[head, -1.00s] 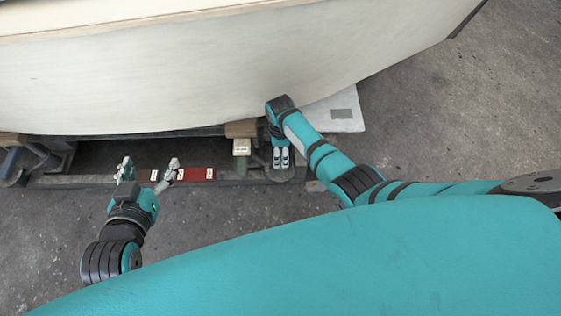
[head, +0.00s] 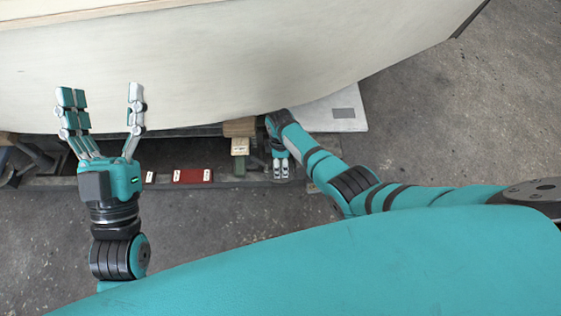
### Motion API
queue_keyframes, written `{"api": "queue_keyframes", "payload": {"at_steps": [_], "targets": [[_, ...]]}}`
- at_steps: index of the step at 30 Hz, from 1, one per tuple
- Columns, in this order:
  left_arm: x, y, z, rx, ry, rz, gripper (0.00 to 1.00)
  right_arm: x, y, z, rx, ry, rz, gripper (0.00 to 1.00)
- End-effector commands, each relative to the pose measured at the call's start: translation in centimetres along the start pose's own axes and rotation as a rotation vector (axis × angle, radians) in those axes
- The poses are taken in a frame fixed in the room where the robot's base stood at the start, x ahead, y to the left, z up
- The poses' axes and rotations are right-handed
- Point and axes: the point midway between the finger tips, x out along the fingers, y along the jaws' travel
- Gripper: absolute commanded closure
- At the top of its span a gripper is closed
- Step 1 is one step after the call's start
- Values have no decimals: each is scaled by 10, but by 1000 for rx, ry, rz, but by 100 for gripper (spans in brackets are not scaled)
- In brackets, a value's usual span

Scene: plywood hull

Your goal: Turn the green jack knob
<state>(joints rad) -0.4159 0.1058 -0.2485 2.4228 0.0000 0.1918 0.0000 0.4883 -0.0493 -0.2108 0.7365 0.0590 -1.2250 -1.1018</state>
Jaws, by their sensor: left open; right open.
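A small dull-green part (head: 239,167), which looks like the jack, shows under a pale labelled block (head: 240,146) below the hull's lower edge. Its knob cannot be made out clearly. My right gripper (head: 281,174) points down just right of the green part, apart from it in the picture, with its fingers open and close to the base rail. My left gripper (head: 104,95) is raised at the left, its fingers spread wide and empty in front of the hull side.
The pale plywood hull (head: 230,65) fills the back. A red box (head: 193,175) with white labels lies on the rail (head: 225,183) left of the green part. A white board (head: 338,112) lies right of my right arm. The concrete floor at right is clear.

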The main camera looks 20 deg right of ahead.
Motion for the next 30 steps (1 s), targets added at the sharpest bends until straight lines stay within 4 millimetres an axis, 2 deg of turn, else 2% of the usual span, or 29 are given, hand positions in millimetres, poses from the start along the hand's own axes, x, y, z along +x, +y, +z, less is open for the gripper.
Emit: {"api": "queue_keyframes", "payload": {"at_steps": [10, 23, 30], "targets": [[0, 1, -5, -1, 27, 1, 26, 1, 0, 0, 0, 0, 0, 26], [0, 0, -4, -1, 25, 1, 26, 1, 0, 0, 0, 0, 0, 83], [1, 0, -3, 0, 14, 1, 26, 1, 0, 0, 19, 0, 0, 83]]}}
